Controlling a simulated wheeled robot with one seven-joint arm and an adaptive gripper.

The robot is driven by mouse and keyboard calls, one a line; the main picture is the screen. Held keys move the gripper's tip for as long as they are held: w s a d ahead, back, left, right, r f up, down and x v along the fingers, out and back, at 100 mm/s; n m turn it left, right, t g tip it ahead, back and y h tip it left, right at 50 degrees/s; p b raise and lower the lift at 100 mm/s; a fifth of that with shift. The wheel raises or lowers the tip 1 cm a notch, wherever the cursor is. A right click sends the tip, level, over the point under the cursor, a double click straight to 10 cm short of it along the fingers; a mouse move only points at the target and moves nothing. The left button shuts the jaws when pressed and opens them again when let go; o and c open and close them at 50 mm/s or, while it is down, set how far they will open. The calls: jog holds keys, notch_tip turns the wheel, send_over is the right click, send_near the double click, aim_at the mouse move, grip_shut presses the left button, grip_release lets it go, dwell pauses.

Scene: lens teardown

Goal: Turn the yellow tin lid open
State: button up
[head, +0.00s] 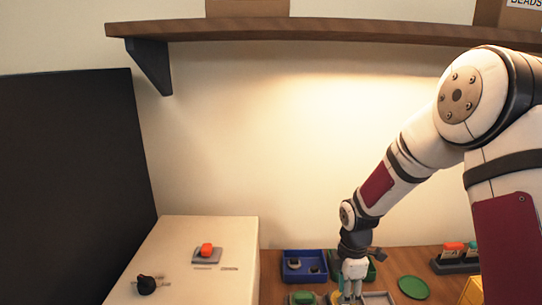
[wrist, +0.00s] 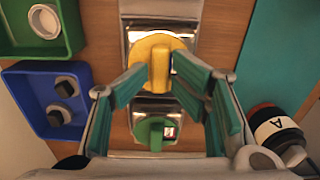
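The yellow tin lid (wrist: 139,58) is round with a raised bar across its middle. It sits on a metal plate between my gripper's fingers in the wrist view. In the head view only a little of its yellow (head: 337,297) shows at the bottom edge, beside my gripper (head: 350,292). My gripper (wrist: 160,64) points down at the lid, one finger on each side of the bar. The fingertips are very close to the bar; I cannot tell whether they touch it. The bar lies along the fingers' gap.
A green knob (wrist: 149,133) on a plate is just below the lid in the wrist view. A blue tray (wrist: 84,122) and a green tray (wrist: 70,8) lie left, each holding parts. A black-and-red labelled cylinder (wrist: 271,125) is right. A green disc (head: 413,287) lies on the table.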

jog(key=shift+r+p, duration=1.3)
jog(key=shift+r, duration=1.85)
jog(key=shift+r+p, duration=1.05)
jog(key=shift+r, duration=1.95)
jog(key=shift+r, duration=0.1)
jog(key=s+r+m+t+h, duration=0.1)
jog(key=s+r+m, duration=0.4)
jog(key=r, duration=0.4)
jog(key=s+r+m+t, duration=0.2)
jog(key=s+r+m, duration=0.2)
jog(key=s+r, duration=0.35)
jog(key=s+r+m+t+y, duration=0.1)
jog(key=s+r+m+t, duration=0.1)
jog(key=s+r+m, duration=0.3)
jog(key=s+m, duration=0.4)
jog(key=s, duration=0.7)
jog(key=shift+s+r+m+t, duration=0.2)
jog(key=shift+m+t, duration=0.1)
